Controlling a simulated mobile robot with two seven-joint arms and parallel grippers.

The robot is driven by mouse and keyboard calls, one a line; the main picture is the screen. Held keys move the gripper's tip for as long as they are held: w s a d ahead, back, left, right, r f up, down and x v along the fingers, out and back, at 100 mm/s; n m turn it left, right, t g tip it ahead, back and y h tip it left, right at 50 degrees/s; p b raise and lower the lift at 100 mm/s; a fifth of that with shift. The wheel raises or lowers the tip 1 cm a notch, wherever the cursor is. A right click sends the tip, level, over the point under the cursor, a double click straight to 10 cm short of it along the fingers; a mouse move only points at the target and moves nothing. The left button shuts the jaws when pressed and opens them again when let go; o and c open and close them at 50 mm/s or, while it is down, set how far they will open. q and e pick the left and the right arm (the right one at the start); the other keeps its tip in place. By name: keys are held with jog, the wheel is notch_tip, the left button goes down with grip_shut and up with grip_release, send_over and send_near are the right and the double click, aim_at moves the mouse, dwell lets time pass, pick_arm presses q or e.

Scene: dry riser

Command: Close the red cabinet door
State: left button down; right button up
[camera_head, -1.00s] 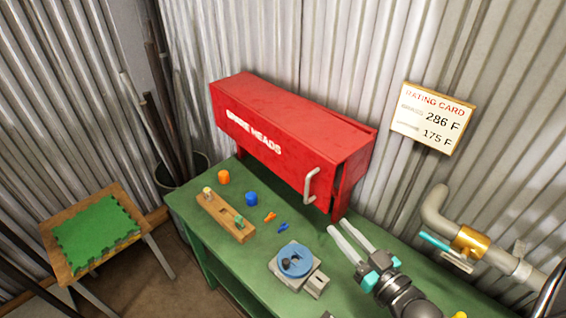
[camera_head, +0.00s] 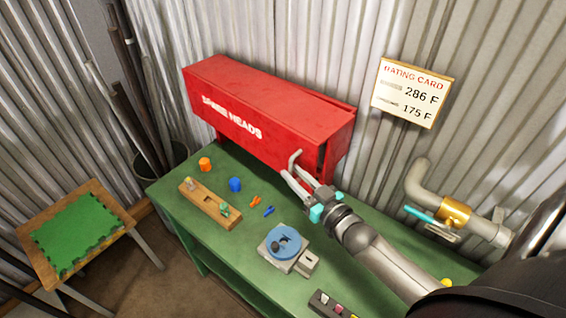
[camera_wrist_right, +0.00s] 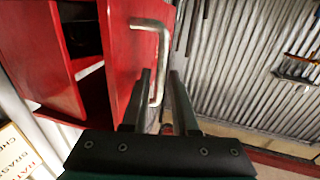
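The red cabinet (camera_head: 270,95) stands at the back of the green bench, against the corrugated wall. Its red door (camera_head: 235,122), lettered in white, faces the front and stands ajar. In the right wrist view a dark gap shows between the cabinet body (camera_wrist_right: 40,60) and the door (camera_wrist_right: 118,55). A grey bent bar handle (camera_wrist_right: 160,50) is on the door; its top also shows in the head view (camera_head: 294,160). My right gripper (camera_head: 290,173) is open at the handle. In the wrist view its fingers (camera_wrist_right: 160,85) lie either side of the handle's lower part; contact cannot be told.
A pipe with a brass fitting (camera_head: 455,212) is at right. A stool stands left.

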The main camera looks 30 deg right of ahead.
aim_at(283, 164)
jog(key=shift+w+a, duration=0.15)
jog(key=shift+w, duration=1.1)
jog(key=shift+w+a, duration=0.15)
jog(key=shift+w, duration=1.05)
grip_shut()
